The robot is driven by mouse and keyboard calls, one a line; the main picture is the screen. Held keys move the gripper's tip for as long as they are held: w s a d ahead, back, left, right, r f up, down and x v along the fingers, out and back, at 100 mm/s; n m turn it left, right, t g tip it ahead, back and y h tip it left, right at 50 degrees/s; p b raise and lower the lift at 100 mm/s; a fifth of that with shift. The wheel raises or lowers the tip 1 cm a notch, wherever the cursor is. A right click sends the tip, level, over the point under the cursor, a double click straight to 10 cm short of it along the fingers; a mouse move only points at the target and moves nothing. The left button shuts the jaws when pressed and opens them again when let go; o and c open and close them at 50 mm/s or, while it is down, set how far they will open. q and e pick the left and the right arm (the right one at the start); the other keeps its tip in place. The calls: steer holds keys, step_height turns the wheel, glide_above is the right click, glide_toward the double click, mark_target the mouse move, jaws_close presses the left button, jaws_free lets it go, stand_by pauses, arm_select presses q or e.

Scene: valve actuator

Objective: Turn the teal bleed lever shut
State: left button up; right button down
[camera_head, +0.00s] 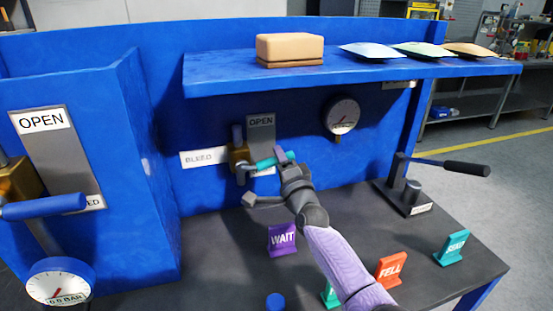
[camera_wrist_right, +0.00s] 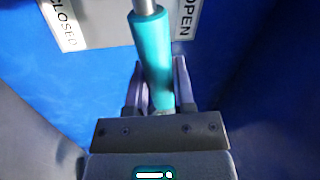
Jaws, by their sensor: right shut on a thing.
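The teal bleed lever (camera_head: 266,162) sticks out to the right from a brass valve (camera_head: 239,158) on the blue panel, beside the "BLEED" label (camera_head: 205,157). An "OPEN" plate (camera_head: 261,124) is above it; the plate's lower part is partly hidden. My right gripper (camera_head: 285,160) is at the lever's free end. In the right wrist view the teal lever (camera_wrist_right: 152,60) runs down between the two fingers (camera_wrist_right: 158,95), which are shut on it. The "CLOSED" (camera_wrist_right: 63,20) and "OPEN" (camera_wrist_right: 186,18) labels lie beyond it. My left gripper is not in view.
A pressure gauge (camera_head: 342,115) is right of the lever. A shelf (camera_head: 215,82) with a tan block (camera_head: 290,48) overhangs above. Another valve with a blue lever (camera_head: 45,206) is at left. A purple "WAIT" sign (camera_head: 282,239) and a black-handled lever (camera_head: 466,168) stand on the bench.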

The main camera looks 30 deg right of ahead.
steer(key=shift+d+f+m+h+b, duration=0.1)
steer(key=shift+f+m+h+b, duration=0.3)
steer(key=shift+f+m, duration=0.55)
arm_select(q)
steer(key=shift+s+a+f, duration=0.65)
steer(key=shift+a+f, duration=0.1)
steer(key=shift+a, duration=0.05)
arm_select(e)
steer(key=shift+m, duration=0.65)
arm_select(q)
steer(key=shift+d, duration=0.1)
arm_select(e)
steer(key=shift+f, duration=0.1)
steer(key=shift+c, duration=2.2)
jaws_free()
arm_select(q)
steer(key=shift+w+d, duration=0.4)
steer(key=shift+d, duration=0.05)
